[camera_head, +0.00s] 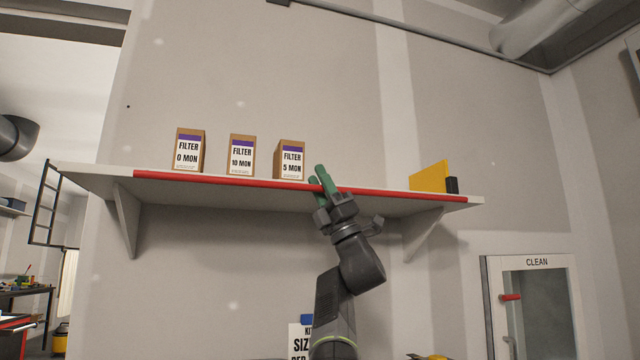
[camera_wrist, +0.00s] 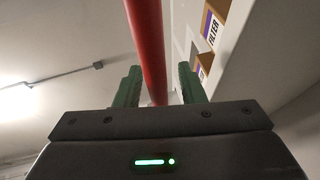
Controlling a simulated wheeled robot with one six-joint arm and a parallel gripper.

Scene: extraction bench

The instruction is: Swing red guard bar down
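The red guard bar (camera_head: 220,181) runs along the front edge of the wall shelf, at about the height of the shelf board. My gripper (camera_head: 318,176) is at the bar, right of its middle, with its green fingers pointing up. In the wrist view the red bar (camera_wrist: 150,45) passes lengthwise through the space between the two green fingers (camera_wrist: 158,88). The fingers are apart, with a visible gap at the right of the bar. Contact with the bar cannot be told. The part of the bar behind my gripper body is hidden.
A yellow item (camera_head: 428,177) stands at the right end. Below right is a cabinet marked CLEAN (camera_head: 537,262).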

